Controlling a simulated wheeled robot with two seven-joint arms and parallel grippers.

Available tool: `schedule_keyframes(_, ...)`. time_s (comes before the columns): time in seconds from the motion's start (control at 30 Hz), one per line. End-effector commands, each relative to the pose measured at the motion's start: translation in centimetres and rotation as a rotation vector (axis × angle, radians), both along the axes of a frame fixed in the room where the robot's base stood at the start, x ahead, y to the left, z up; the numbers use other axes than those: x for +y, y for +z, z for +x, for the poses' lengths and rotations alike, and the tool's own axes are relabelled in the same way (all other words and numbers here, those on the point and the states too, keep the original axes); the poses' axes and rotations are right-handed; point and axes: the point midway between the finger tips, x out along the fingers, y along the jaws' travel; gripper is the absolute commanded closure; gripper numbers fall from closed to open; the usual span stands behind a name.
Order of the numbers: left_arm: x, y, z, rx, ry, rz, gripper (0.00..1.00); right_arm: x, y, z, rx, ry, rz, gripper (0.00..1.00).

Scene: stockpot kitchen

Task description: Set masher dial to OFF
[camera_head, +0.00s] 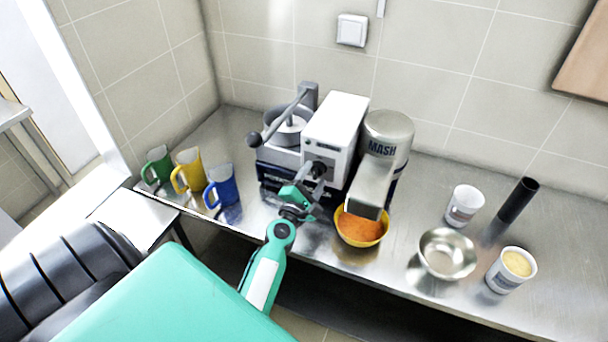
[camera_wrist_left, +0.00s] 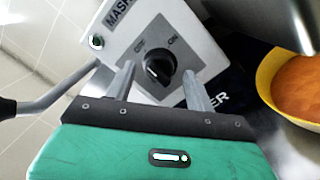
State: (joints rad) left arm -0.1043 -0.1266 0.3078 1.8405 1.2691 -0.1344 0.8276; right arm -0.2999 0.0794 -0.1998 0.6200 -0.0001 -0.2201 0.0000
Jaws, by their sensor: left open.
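The masher (camera_head: 333,130) stands on the steel counter against the wall, with a white control box, a lever and a chute marked MASH. I cannot tell for certain which label the dial's mark points to. My left gripper (camera_head: 314,178) is open in front of the panel. In the left wrist view its two fingers (camera_wrist_left: 158,88) stand either side of the dial, with a gap to it. My right gripper is not in view.
A yellow bowl (camera_head: 361,229) of orange mash sits under the chute, right of my left gripper. Green, yellow and blue mugs (camera_head: 222,187) stand to the left. A steel bowl (camera_head: 447,254), two tubs (camera_head: 511,270) and a black cylinder (camera_head: 517,201) stand to the right.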

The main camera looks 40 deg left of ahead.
Motion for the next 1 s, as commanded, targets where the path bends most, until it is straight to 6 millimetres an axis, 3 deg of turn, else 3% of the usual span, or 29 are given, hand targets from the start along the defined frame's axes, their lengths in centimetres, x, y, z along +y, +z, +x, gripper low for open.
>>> schedule_keyframes(0.6, -2.1, -1.5, -10.2, 0.003, -0.001, 0.000, 0.45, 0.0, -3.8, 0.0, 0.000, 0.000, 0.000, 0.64)
schedule_keyframes(0.8, -2.5, -1.6, -12.2, 0.002, -0.001, 0.000, 0.45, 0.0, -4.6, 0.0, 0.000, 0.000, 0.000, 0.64)
schedule_keyframes(1.0, -2.6, -1.5, -13.0, 0.002, 0.000, -0.001, 0.45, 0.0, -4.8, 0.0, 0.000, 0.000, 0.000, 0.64)
